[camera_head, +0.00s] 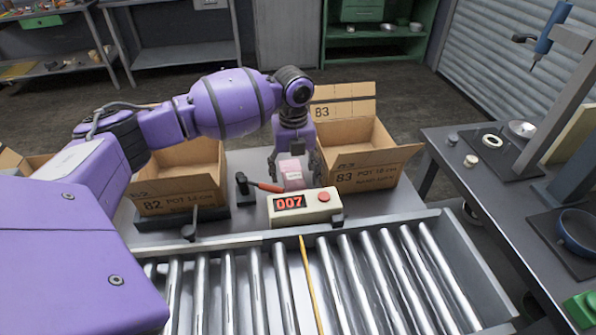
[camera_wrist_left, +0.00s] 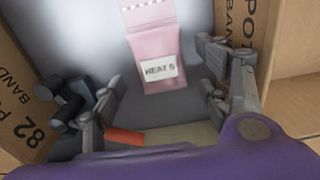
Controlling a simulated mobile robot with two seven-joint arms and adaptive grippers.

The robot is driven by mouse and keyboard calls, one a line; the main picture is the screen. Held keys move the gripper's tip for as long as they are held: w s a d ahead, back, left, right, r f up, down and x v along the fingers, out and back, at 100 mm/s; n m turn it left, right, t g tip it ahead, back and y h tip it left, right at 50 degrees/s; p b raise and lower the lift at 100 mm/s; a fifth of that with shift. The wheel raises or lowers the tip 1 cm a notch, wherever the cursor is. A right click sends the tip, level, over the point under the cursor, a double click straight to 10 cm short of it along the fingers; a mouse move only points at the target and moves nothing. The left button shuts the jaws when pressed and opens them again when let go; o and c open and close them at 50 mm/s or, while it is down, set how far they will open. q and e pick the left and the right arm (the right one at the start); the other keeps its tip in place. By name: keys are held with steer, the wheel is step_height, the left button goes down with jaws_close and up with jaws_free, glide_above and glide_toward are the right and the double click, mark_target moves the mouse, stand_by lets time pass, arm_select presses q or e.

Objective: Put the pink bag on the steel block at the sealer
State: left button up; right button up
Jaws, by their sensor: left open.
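The pink bag (camera_head: 292,179) stands on the grey table between two cardboard boxes, behind the counter box. In the left wrist view the bag (camera_wrist_left: 160,45) has a white label reading "HEAT 5". My left gripper (camera_head: 294,166) is open and points down at the bag. In the left wrist view its two fingers (camera_wrist_left: 156,84) are spread, one to each side of the bag's lower end, with gaps between them and the bag. I cannot pick out the sealer or its steel block with certainty. My right gripper is not in view.
A counter box (camera_head: 304,207) showing "007" and a mallet-like tool (camera_head: 264,186) with a red handle are close to the gripper. Boxes 82 (camera_head: 176,189) and 83 (camera_head: 371,175) flank it. A roller conveyor (camera_head: 372,285) runs in front. A workbench (camera_head: 455,190) with tools is at right.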

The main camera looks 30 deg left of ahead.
arm_select(q)
steer(key=shift+f, duration=0.95)
steer(key=shift+c, duration=0.2)
steer(key=c, duration=1.4)
